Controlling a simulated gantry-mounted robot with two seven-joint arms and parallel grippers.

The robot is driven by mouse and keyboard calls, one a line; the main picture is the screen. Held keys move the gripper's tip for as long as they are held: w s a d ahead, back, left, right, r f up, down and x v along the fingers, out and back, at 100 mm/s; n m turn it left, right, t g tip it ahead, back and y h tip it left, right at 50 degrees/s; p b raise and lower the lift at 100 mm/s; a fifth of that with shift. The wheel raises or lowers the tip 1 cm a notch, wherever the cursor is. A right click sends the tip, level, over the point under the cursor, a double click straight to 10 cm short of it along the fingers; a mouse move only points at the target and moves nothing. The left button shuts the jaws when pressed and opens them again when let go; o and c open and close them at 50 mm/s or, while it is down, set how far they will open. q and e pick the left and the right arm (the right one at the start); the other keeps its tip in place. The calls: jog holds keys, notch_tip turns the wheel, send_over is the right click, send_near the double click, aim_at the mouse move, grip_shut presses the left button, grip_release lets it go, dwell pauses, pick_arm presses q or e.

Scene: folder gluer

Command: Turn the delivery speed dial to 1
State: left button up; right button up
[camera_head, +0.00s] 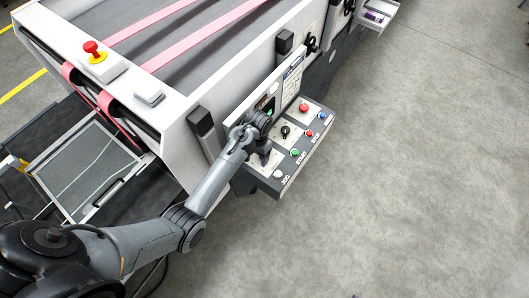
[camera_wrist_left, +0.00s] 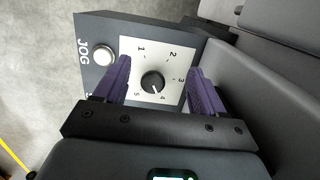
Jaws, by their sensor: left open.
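The black delivery speed dial (camera_wrist_left: 152,81) sits on a white plate (camera_wrist_left: 141,67) marked 1 to 5 in the left wrist view. Its white mark points at about 4. My left gripper (camera_wrist_left: 160,68) is open, with one purple finger on each side of the dial and gaps to both. In the head view my left gripper (camera_head: 262,157) is over the near left part of the control panel (camera_head: 262,183) and hides this dial. My right gripper is in neither view.
A white JOG button (camera_wrist_left: 103,57) lies beside the dial plate. Along the panel are a green START button (camera_head: 294,153), another black knob (camera_head: 285,131) and a red button (camera_head: 304,107). A grey housing wall (camera_wrist_left: 235,70) stands close to the right finger. The floor right of the panel is clear.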

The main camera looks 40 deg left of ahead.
pick_arm(q)
jog(key=w+r+t, duration=0.1)
jog(key=w+r, duration=0.4)
notch_tip(320, 180, down, 11)
jog(key=shift+s+d+r+p, duration=0.1)
jog(key=shift+s+r+p, duration=0.05)
jog(key=shift+p, duration=0.45)
jog(key=c, duration=1.1)
jog(key=shift+o, duration=0.2)
